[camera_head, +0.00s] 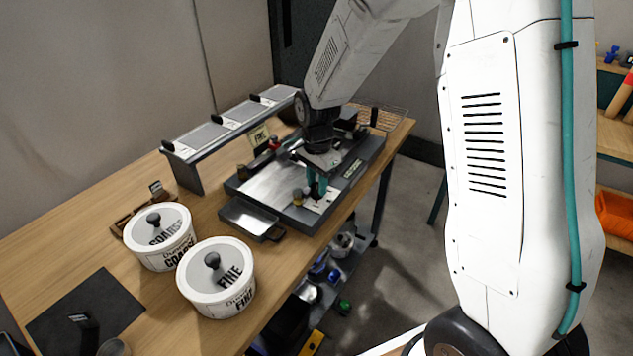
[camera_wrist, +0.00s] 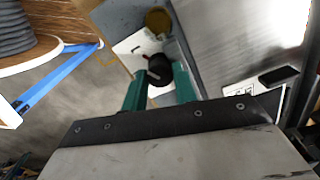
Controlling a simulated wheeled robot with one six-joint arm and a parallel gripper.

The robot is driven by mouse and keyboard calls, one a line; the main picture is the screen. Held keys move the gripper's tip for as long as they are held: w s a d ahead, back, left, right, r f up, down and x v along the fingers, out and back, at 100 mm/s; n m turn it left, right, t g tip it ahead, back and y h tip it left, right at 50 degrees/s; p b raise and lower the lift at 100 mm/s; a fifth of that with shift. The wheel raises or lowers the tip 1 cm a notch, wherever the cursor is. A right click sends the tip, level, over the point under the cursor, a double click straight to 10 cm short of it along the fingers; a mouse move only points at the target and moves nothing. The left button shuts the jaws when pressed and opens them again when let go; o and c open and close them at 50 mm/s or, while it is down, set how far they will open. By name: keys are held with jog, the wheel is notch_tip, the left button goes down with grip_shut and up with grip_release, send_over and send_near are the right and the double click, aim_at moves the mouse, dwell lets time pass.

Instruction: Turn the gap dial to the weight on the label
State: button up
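The gap dial is a small black knob (camera_wrist: 160,70) with a pale pointer line, set on a white scale plate (camera_wrist: 133,46) with a red mark. My gripper (camera_wrist: 160,75) has teal fingertips on both sides of the knob. Whether they press on it or stand slightly apart is not clear. In the head view my gripper (camera_head: 317,187) points down at the front of the grey machine (camera_head: 262,186) and hides the knob.
Two white lidded tubs, COARSE (camera_head: 160,238) and FINE (camera_head: 217,280), stand at the front left beside a dark mat (camera_head: 85,313). A metal tray (camera_head: 250,219) sits before the machine. A raised shelf rack (camera_head: 225,125) stands behind. The wooden table (camera_head: 60,243) has bare room at left.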

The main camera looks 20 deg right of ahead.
jog(key=shift+n, duration=0.3)
jog(key=n, duration=0.5)
jog(key=shift+n, duration=0.3)
jog(key=n, duration=1.1)
jog(key=shift+n, duration=0.4)
jog(key=n, duration=0.5)
jog(key=shift+n, duration=0.4)
jog(key=o, duration=1)
jog(key=shift+c, duration=0.2)
